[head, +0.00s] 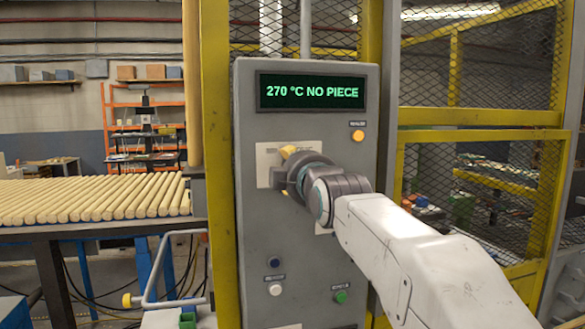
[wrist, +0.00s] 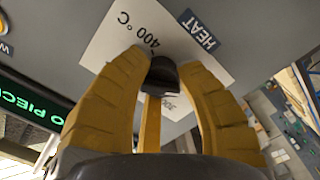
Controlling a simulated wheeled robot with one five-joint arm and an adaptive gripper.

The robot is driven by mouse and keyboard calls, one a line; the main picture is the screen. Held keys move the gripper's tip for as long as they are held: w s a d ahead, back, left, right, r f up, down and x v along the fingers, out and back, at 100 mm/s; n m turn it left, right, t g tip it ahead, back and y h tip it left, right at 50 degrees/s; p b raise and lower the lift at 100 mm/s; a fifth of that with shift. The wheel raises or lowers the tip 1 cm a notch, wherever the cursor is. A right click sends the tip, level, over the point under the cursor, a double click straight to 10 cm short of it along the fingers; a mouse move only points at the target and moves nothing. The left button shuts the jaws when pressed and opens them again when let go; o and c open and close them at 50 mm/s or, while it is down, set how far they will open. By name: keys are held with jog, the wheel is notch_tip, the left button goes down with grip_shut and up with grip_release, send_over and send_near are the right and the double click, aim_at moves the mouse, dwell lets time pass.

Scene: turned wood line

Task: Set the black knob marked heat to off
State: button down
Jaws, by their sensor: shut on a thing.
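The black knob (wrist: 162,72) shows in the wrist view between my yellow fingers, in front of a white scale plate (wrist: 130,35) with "400 °C" and a dark "HEAT" label (wrist: 198,30). My gripper (wrist: 166,84) is shut on the knob. A third finger shows below it. In the head view my gripper (head: 287,160) is against the plate on the grey panel (head: 250,225) and hides the knob there. I cannot tell which mark the knob points to; the off mark is not visible. The display (head: 311,92) reads "270 °C NO PIECE".
An orange button (head: 358,135) is above right of the plate. Dark (head: 274,262), white (head: 275,289) and green (head: 340,296) buttons are lower on the panel. Yellow-framed mesh (head: 480,130) stands to the right. Wooden rods (head: 95,198) lie on a table at the left.

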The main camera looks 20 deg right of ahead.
dwell(0.3)
jog(key=c, duration=0.8)
grip_release()
jog(key=shift+w, duration=0.1)
jog(key=shift+s, duration=6.05)
